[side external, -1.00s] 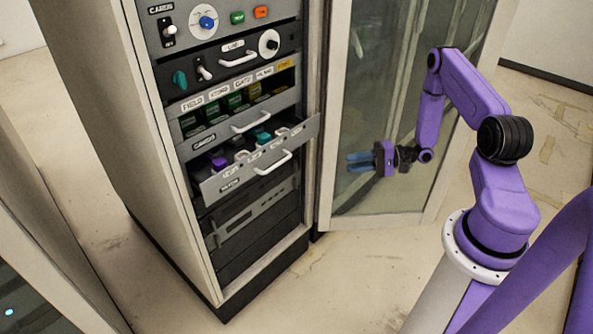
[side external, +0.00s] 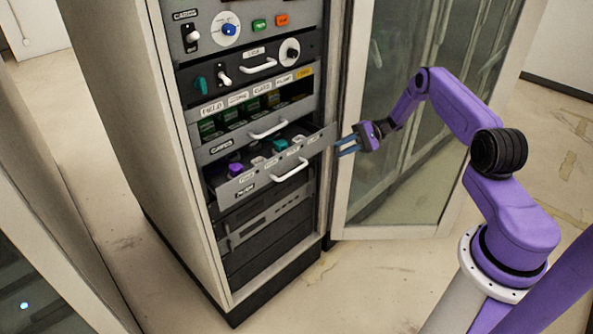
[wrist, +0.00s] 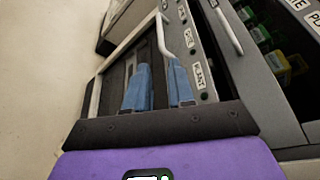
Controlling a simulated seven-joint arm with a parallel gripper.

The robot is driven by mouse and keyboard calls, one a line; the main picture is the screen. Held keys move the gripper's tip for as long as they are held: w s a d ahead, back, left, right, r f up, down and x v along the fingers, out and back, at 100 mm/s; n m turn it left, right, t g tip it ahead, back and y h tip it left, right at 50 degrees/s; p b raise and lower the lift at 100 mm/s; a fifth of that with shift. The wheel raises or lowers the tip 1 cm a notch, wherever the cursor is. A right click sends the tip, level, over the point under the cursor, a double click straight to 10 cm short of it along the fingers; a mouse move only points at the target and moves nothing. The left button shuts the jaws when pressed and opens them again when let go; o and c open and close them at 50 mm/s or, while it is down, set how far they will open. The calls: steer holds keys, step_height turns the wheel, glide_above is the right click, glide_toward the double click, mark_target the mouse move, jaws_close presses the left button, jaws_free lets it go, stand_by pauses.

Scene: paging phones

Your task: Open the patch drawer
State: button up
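The drawer whose small front label seems to read PATCH (side external: 258,183) is in the rack, below the cards drawer. It stands partly pulled out, with coloured pieces showing inside and a white bar handle (side external: 289,172) on its front. In the wrist view, the drawer's labelled front (wrist: 188,50) and white handle (wrist: 163,32) lie ahead of the fingers. My gripper (side external: 347,146) has blue fingers and is open and empty, just right of the drawer's right end. In the wrist view, the fingers (wrist: 160,75) are apart, with the handle beyond them.
The cards drawer with its own handle (side external: 268,130) is directly above. Panels with knobs and switches (side external: 229,29) sit higher up. The open glass door (side external: 400,180) stands right of the rack, behind my gripper. Floor in front of the rack (side external: 370,285) is clear.

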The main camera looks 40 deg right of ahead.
mark_target(301, 168)
steer(key=x, duration=1.7)
jaws_close()
